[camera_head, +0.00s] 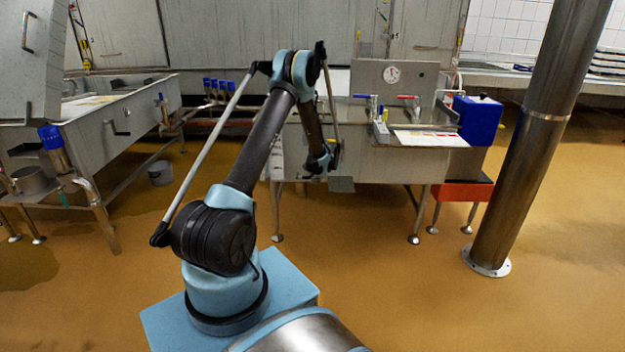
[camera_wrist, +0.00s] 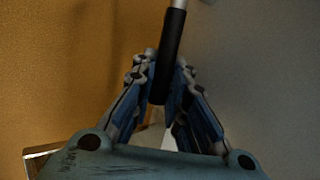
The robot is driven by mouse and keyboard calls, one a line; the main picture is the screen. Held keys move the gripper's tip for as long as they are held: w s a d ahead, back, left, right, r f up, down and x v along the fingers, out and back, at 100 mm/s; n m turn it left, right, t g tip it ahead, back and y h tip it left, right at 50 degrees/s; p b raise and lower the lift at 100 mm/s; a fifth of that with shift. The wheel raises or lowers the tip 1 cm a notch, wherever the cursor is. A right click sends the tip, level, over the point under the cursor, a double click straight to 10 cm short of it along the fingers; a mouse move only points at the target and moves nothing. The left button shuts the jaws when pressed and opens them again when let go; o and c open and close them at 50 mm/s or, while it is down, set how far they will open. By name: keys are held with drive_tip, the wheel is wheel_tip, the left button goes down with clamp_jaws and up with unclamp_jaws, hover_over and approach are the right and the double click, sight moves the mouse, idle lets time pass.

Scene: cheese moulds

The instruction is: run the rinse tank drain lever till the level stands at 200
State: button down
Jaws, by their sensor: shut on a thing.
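In the wrist view my gripper (camera_wrist: 161,66) is shut on a black lever grip (camera_wrist: 168,60), with one blue-and-grey finger on each side. A pale rod (camera_wrist: 180,3) continues from the grip at the top of the view. In the head view my gripper (camera_head: 318,172) is low at the front of the steel tank (camera_head: 385,165), near its left part. The lever cannot be made out there, hidden by my arm or too small. No level reading at 200 is legible.
A round dial (camera_head: 391,74) is on the tank's back panel. Blue and red handles (camera_head: 407,97) stand on its rim. A blue box (camera_head: 478,119) on a red stand (camera_head: 462,191) and a steel column (camera_head: 535,140) are to the right. The floor in front is clear.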

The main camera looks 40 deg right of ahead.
drive_tip(key=shift+d+f, duration=0.1)
idle(0.3)
drive_tip(key=c, duration=1.8)
unclamp_jaws()
drive_tip(key=shift+c, duration=0.2)
drive_tip(key=shift+s, duration=0.1)
drive_tip(key=v, duration=1.1)
drive_tip(key=shift+s+r, duration=0.25)
drive_tip(key=shift+r, duration=0.05)
